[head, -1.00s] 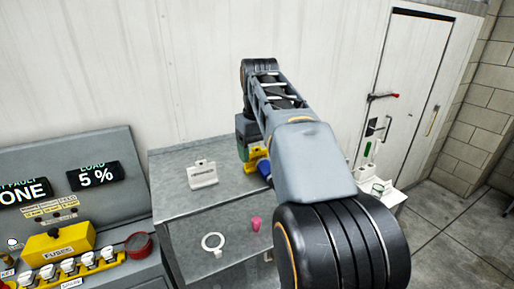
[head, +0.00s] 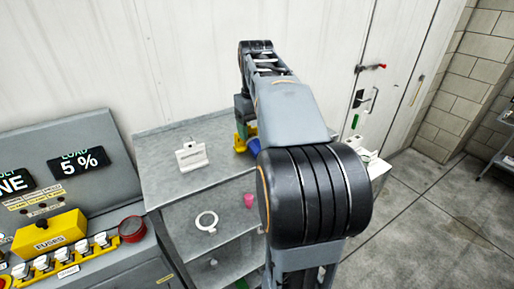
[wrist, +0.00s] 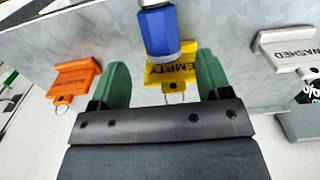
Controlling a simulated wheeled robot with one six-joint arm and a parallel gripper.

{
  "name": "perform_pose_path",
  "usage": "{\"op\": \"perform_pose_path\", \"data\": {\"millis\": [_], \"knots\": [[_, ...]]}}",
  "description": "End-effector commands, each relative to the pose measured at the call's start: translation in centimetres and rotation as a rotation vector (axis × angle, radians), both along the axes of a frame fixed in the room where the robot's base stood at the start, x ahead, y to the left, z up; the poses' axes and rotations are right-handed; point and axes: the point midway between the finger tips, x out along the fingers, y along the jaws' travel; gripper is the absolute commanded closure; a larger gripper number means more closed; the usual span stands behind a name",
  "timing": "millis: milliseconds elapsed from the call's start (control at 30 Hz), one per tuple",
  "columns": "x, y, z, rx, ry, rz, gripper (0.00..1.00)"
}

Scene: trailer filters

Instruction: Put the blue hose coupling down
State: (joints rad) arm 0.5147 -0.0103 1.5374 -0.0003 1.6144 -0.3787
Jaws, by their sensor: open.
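The blue hose coupling (wrist: 158,32) shows in the wrist view at the top middle, with a pale grey end. It is on or over the grey metal top, by the yellow EMPTY sign (wrist: 166,74). In the head view a bit of blue coupling (head: 254,146) shows beside the yellow sign (head: 240,143), partly behind my arm. My gripper (wrist: 162,62) is open, its green fingers apart to either side of the coupling's near end, with gaps on both sides. I cannot tell whether the coupling's underside touches the top.
A white sign (head: 192,156) stands on the metal shelf unit (head: 165,180); a white ring (head: 206,221) and pink cup (head: 249,200) are on the level below. In the wrist view an orange sign (wrist: 74,82) is left and a white sign (wrist: 288,48) right.

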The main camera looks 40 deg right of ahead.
Motion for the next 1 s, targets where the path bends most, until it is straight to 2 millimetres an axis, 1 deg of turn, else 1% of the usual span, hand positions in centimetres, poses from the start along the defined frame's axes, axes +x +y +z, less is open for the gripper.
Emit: {"op": "perform_pose_path", "data": {"millis": [67,300,400,533,700,767,1000], "knots": [[0.0,0.1,-0.6,0.001,0.002,0.001,0.29],[-0.2,0.3,-3.8,0.001,0.003,0.001,0.29],[-0.1,0.3,-4.6,0.001,0.002,0.001,0.29],[-0.1,0.3,-5.0,0.000,0.000,0.002,0.29],[-0.1,0.3,-5.1,0.000,0.000,0.002,0.29],[-0.1,0.2,-5.1,0.000,0.000,0.002,0.33],[-0.1,0.2,-5.0,0.000,0.000,0.002,0.56]]}}
